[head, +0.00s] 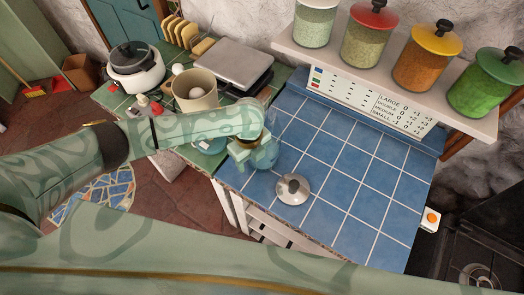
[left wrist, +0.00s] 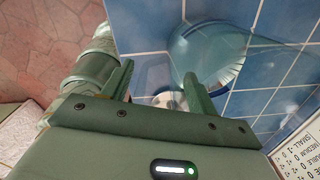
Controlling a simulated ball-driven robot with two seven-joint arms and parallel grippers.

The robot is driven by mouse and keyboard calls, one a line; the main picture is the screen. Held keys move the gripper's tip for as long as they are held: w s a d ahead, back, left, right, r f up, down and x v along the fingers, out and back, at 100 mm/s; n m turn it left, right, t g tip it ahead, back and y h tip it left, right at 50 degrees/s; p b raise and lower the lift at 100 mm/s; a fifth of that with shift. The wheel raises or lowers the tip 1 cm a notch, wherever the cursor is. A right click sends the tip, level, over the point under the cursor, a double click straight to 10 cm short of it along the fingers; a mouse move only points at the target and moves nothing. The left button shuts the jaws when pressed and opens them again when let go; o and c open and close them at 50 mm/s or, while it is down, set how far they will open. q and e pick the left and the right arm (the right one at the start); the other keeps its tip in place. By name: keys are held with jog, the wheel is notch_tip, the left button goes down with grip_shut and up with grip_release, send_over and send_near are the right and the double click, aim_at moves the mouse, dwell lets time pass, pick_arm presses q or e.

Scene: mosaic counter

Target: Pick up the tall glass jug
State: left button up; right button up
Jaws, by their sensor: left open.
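The glass jug (head: 266,155) is clear and bluish. It stands on the blue tiled counter (head: 335,165) near its left edge, partly hidden by my left gripper and forearm in the head view. In the left wrist view the jug (left wrist: 212,50) shows as a large transparent rounded shape, beyond and to the right of the fingers. My left gripper (head: 243,152) is open beside the jug; in the left wrist view its two fingers (left wrist: 158,80) are apart with tiles showing between them. I cannot tell whether a finger touches the glass. My right gripper is not in view.
A grey lid with a dark knob (head: 293,190) lies on the blue tiles near the jug. A beige pot (head: 196,96) and a white cooker (head: 135,67) stand on green tiles behind my arm. A shelf (head: 350,66) with lidded jars overhangs the back. The right counter is clear.

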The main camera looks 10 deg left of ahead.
pick_arm(q)
jog(key=shift+f, duration=0.15)
jog(key=shift+c, duration=0.3)
grip_shut()
jog(key=s+a+r+p, duration=0.4)
jog(key=s+r, duration=0.9)
jog(key=shift+s+p, duration=0.15)
jog(key=shift+p, duration=0.15)
